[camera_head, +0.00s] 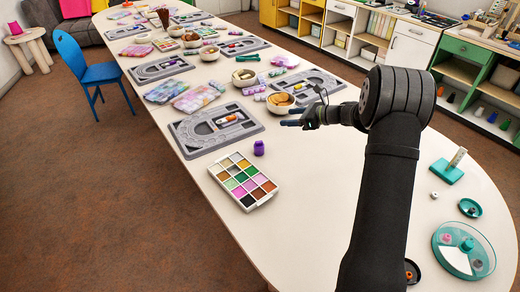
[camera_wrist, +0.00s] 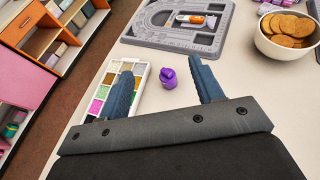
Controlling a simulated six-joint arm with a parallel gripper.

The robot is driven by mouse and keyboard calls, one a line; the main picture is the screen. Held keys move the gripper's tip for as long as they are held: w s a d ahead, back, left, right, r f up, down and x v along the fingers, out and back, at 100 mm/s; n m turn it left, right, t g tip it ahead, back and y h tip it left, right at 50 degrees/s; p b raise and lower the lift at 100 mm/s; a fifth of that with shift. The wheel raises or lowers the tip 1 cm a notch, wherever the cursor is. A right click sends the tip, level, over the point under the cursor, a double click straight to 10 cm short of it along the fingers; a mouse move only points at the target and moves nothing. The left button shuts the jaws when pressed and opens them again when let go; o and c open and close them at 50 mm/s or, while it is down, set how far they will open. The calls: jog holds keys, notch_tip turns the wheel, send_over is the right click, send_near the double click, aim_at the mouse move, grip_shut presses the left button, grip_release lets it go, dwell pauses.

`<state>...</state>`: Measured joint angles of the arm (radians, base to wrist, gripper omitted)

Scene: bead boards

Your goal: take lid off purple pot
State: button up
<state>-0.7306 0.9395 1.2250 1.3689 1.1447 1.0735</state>
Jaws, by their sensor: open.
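The small purple pot (camera_head: 259,148) stands upright on the white table, just right of the paint palette. It also shows in the wrist view (camera_wrist: 168,79), with a narrower purple top that looks like its lid. My gripper (camera_head: 288,117) is to the right of the pot and farther back in the head view. In the wrist view the two blue fingers of my gripper (camera_wrist: 162,66) are spread wide and empty, with the pot seen between them. Nothing touches the pot that I can see.
The paint palette (camera_head: 243,180) lies close left of the pot. A grey bead board (camera_head: 190,143) lies behind it. A white bowl of round brown biscuits (camera_head: 281,103) stands behind my gripper. The table in front of the pot, right of the palette, is clear.

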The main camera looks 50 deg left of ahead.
jog(key=shift+c, duration=0.6)
jog(key=n+t+h, duration=0.8)
jog(key=n, duration=1.8)
send_near(259, 142)
jog(key=shift+x, duration=4.3)
